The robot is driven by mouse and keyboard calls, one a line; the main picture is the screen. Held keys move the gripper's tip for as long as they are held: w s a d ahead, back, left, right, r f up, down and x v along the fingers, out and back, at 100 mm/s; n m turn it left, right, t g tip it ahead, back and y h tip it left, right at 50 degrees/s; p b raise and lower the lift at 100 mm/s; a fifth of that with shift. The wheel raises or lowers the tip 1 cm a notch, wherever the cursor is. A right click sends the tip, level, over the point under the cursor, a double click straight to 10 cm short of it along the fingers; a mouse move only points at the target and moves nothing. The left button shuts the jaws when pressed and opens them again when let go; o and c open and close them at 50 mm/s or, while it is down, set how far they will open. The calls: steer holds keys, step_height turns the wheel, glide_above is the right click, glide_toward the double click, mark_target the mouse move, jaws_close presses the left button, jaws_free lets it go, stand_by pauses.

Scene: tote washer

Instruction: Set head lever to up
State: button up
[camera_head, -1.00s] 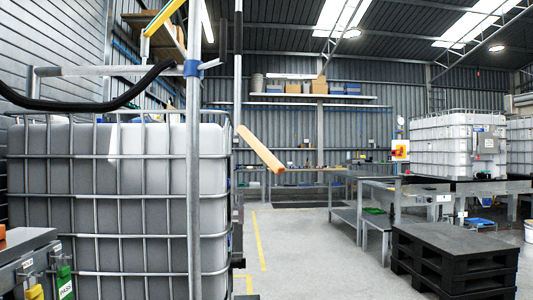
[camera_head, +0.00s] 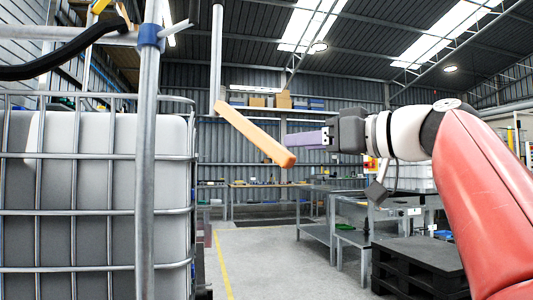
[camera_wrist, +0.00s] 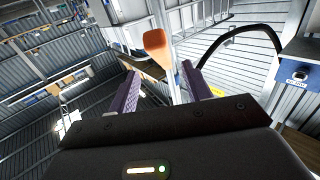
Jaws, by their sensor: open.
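The head lever is an orange bar (camera_head: 255,135) beside a vertical grey pole, slanting down to the right in the head view. Its blunt orange end (camera_wrist: 156,42) shows in the wrist view, just beyond the fingertips and between their lines. My gripper (camera_head: 292,139) has purple fingers and comes in from the right, its tips close to the lever's lower end. In the wrist view my gripper (camera_wrist: 160,68) is open, with nothing between its fingers. In the head view the two fingers overlap, and I cannot tell the exact gap to the lever.
A caged white tank (camera_head: 100,190) fills the left, with a grey upright post (camera_head: 148,150) and a black hose (camera_head: 60,50) in front. A black pallet stack (camera_head: 420,265) stands at lower right. Grey benches (camera_head: 320,205) are behind. Floor between is clear.

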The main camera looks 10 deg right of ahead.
mark_target(277, 143)
steer(key=x, duration=0.7)
steer(key=shift+w+a, duration=0.25)
steer(key=shift+r, duration=0.1)
steer(key=shift+c, duration=0.3)
jaws_close()
